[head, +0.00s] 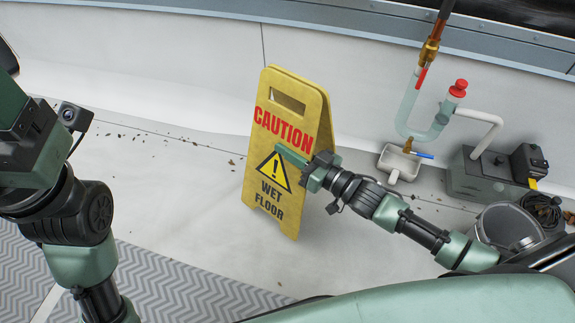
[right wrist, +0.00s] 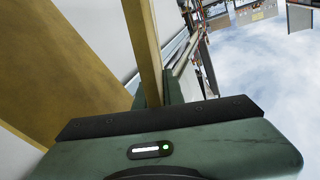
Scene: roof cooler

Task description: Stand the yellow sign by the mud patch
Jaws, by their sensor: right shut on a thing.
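The yellow sign (head: 272,185) reads "CAUTION WET FLOOR" and is roughly upright, leaning in the picture, in the middle of the head view. I cannot tell whether its lower edge touches the floor. My right gripper (head: 298,160) is shut on the sign's right edge. In the right wrist view, a yellow edge of the sign (right wrist: 144,45) runs down between the fingers (right wrist: 155,92). My left arm is at the left; the gripper end (head: 22,115) is cut off by the frame and its fingers do not show. No clear mud patch can be made out.
Dark bits of debris (head: 165,138) lie along the base of the pale wall. A pipe with a red cap (head: 458,88), a small white basin (head: 399,162), a grey pump box (head: 485,176) and a bucket (head: 508,226) stand at the right. Pale floor left of the sign is mostly clear; grey patterned matting (head: 165,285) lies in front.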

